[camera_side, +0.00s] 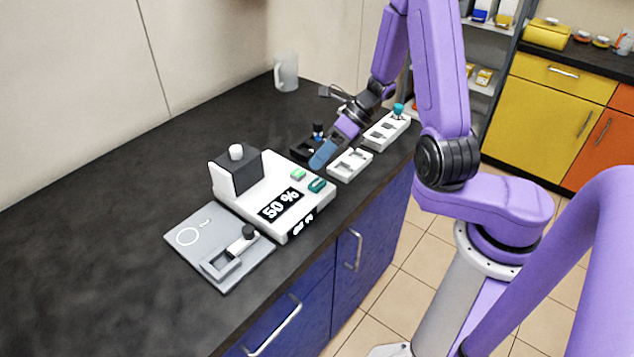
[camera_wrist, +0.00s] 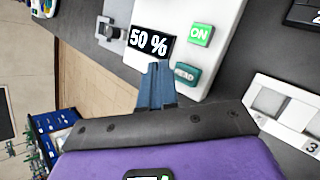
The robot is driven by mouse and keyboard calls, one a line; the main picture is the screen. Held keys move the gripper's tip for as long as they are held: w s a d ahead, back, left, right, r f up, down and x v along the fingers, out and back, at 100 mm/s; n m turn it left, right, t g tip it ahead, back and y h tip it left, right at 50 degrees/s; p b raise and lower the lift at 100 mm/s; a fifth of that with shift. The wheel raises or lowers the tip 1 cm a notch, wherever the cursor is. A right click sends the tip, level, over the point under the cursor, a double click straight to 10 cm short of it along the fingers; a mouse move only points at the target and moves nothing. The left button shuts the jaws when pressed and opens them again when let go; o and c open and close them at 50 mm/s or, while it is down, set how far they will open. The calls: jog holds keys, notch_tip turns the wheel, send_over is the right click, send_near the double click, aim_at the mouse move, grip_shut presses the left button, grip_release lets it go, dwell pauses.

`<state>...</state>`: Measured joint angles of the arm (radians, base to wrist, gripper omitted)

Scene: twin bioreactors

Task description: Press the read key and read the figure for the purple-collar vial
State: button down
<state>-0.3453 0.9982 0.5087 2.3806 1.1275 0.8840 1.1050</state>
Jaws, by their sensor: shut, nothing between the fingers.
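The white reader (camera_side: 262,205) stands on the dark counter. Its display (camera_side: 281,204) reads "50 %", and it also shows in the wrist view (camera_wrist: 150,41). The teal read key (camera_side: 317,184), marked READ in the wrist view (camera_wrist: 186,75), lies beside the bright green ON key (camera_wrist: 201,34). My gripper (camera_side: 320,163) is shut and empty, above and behind the keys; in the wrist view its tips (camera_wrist: 158,70) appear just left of the read key. I cannot tell that they touch it. I can make out no purple-collar vial; the dark block (camera_side: 236,173) with a white knob may hide its contents.
A grey plate (camera_side: 187,236) with a black-knobbed holder (camera_side: 231,256) lies in front of the reader. A white slotted tray (camera_side: 350,165), a dark rack with a blue-topped item (camera_side: 318,130), and a white rack (camera_side: 386,131) stand behind. A white mug (camera_side: 287,72) stands at the back.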

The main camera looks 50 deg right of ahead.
aim_at(318, 184)
jog(key=shift+r, duration=1.2)
jog(key=shift+a+r+n+g, duration=0.2)
jog(key=shift+a+n+g, duration=0.3)
jog(key=shift+n, duration=0.4)
jog(key=s+a+r+n+g+h, duration=0.2)
jog(key=s+a+n+g, duration=0.15)
jog(key=n, duration=0.65)
jog(key=s+a+r+n+g+h, duration=0.1)
jog(key=s+a+n+g+h, duration=0.3)
jog(key=n, duration=0.6)
jog(key=s+d+r+n+t+h, duration=0.1)
jog(key=s+d+r+n+t, duration=0.1)
jog(key=s+n, duration=0.5)
jog(key=s+d+r+n+t+h, duration=0.1)
jog(key=s+d+r+n+t, duration=0.1)
jog(key=s+n, duration=0.6)
jog(key=shift+d+r+n+t, duration=0.2)
jog(key=shift+d+n+t, duration=0.3)
jog(key=shift+n, duration=3.3)
